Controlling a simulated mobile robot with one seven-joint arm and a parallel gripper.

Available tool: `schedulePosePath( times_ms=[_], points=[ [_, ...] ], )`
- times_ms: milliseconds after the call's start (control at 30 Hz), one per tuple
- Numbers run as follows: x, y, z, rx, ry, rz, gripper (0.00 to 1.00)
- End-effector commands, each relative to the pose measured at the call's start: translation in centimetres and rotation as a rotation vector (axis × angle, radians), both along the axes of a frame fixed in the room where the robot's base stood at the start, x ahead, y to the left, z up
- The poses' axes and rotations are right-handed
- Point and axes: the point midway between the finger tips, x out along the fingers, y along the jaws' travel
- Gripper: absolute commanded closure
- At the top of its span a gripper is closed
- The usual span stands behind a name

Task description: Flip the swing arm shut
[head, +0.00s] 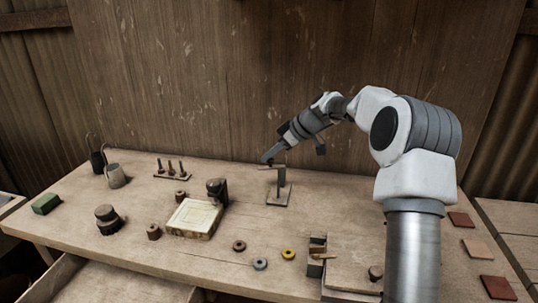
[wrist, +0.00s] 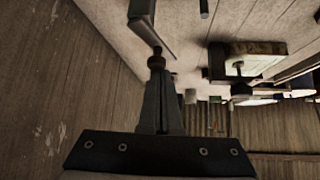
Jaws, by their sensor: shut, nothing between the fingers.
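A small grey stand with a flat base (head: 279,196) and an upright post (head: 282,177) is on the bench at the back, right of centre. A short thin bar (head: 271,167) sticks out level to the left near the post's top; I take it for the swing arm. My gripper (head: 266,159) is just above this bar, fingers shut and empty. In the wrist view the shut fingertips (wrist: 156,66) meet or overlap a small dark knob (wrist: 156,51), with a grey bar (wrist: 147,28) beyond. I cannot tell whether they touch.
A cream block (head: 194,217) with a dark upright piece (head: 216,188) stands left of the stand. Two rings (head: 260,264) (head: 288,254) and a small clamp-like block (head: 317,257) lie nearer. A wooden wall rises behind. The bench between block and stand is mostly clear.

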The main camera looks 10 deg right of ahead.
Motion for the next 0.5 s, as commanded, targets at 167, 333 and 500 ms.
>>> schedulePosePath(
  times_ms=[167, 333, 500],
  points=[
    [-0.08, -0.16, -0.15, -0.002, 0.002, 0.016, 1.00],
    [-0.15, -0.15, -0.11, -0.001, 0.002, 0.031, 1.00],
    [-0.20, -0.13, -0.10, -0.001, 0.002, 0.046, 1.00]
  ],
)
